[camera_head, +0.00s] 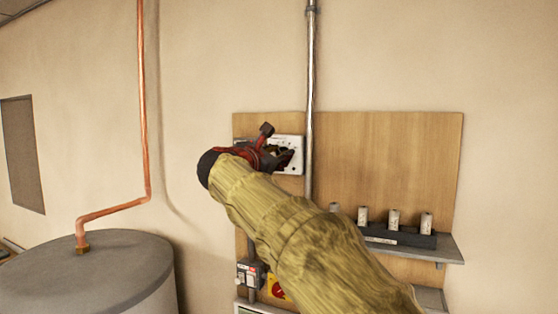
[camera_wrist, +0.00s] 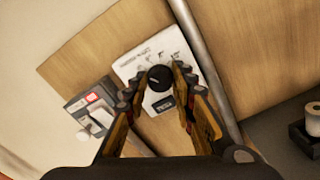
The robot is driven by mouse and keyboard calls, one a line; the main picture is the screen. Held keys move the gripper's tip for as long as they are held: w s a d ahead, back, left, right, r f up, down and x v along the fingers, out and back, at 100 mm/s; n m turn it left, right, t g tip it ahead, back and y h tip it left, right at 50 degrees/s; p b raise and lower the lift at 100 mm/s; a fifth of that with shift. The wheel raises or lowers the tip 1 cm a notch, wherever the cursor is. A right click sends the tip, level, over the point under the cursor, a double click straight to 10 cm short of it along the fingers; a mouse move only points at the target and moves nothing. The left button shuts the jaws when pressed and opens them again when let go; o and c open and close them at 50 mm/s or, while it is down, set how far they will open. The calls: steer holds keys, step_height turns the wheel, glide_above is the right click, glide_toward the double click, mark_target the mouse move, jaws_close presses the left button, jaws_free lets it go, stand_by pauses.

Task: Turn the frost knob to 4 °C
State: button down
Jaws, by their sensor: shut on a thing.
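The frost knob (camera_wrist: 159,76) is a round black dial with a light pointer mark, on a white plate (camera_wrist: 138,66) with printed markings. The print is too small to read. In the wrist view my gripper (camera_wrist: 157,86) has a finger on each side of the knob and is shut on it. In the head view my gripper (camera_head: 268,152) is at the white plate (camera_head: 297,146) on the upper left of the wooden board. There the knob is hidden behind the gripper, and its set temperature cannot be read.
A metal pipe (camera_head: 310,80) runs vertically just right of the plate. A grey switch box (camera_wrist: 92,108) sits close at the left. A shelf (camera_head: 447,248) with several white cylinders (camera_head: 394,218) is at lower right. A grey tank (camera_head: 100,270) with a copper pipe (camera_head: 142,100) stands left.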

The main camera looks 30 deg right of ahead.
stand_by(0.5)
steer(key=c, duration=1.5)
jaws_free()
steer(key=v, duration=1.2)
steer(key=shift+m, duration=0.3)
